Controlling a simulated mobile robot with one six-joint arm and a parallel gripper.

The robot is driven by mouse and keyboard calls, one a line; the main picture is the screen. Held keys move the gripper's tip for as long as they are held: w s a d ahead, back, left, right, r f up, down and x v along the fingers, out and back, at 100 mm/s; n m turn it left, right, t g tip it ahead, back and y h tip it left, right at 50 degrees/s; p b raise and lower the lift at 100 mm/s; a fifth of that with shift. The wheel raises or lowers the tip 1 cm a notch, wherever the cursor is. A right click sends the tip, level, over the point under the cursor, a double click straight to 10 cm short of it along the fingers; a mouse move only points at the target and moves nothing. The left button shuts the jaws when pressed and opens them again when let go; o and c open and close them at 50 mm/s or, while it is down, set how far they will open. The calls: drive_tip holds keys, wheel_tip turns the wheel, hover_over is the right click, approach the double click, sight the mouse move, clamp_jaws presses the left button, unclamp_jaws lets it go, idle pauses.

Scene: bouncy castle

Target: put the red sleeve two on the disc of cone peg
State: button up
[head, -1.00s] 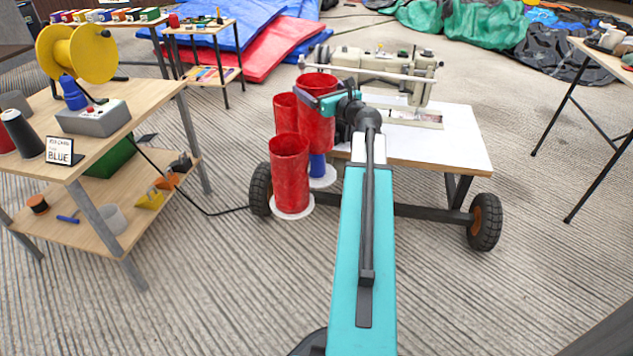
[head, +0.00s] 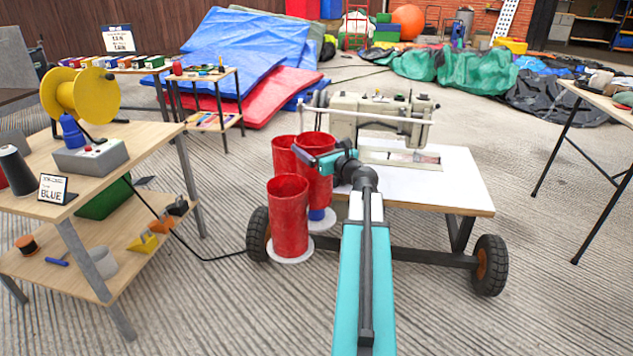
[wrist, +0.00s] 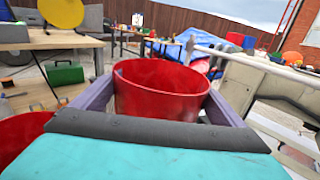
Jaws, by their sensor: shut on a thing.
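My gripper (head: 312,158) is shut on a red sleeve (head: 319,184), an open-topped upright tube, at the left end of the sewing machine cart. In the wrist view this sleeve (wrist: 160,92) stands between the jaws. A short blue part (head: 317,214), seemingly the cone peg, shows below the sleeve's lower edge, above a white disc (head: 326,243). The sleeve appears to be around the blue part's upper portion, its lower edge a little above the disc. I cannot read which sleeve is number two.
A red sleeve (head: 288,218) stands on another white disc (head: 290,257) at front left. A third sleeve (head: 283,153) is behind. The sewing machine (head: 380,120) is close right of my gripper. A wooden shelf table (head: 130,150) stands left; carpet between is clear except a black cable.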

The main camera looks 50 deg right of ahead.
drive_tip(key=shift+f+b, duration=0.35)
drive_tip(key=shift+f, duration=0.95)
drive_tip(key=shift+f+b, duration=1.25)
drive_tip(key=shift+f, duration=1.35)
drive_tip(key=o, duration=1.1)
drive_tip(key=shift+r, duration=0.2)
